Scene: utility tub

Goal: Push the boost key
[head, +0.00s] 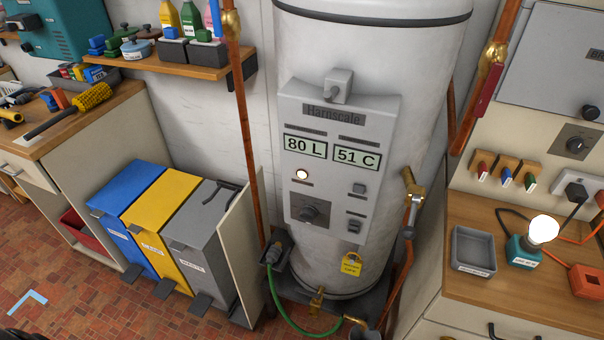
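The white water heater (365,60) stands in the middle of the head view, with a grey control panel (322,250) on its front. The panel has two displays reading 80 L (305,147) and 51 C (356,156).
Copper pipes (243,130) flank the heater, and a yellow tag (351,265) hangs below the panel. Blue, yellow and grey bins (162,215) stand at left. A wooden counter (475,292) with a grey tray (473,250) and glowing bulb (543,229) is at right.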

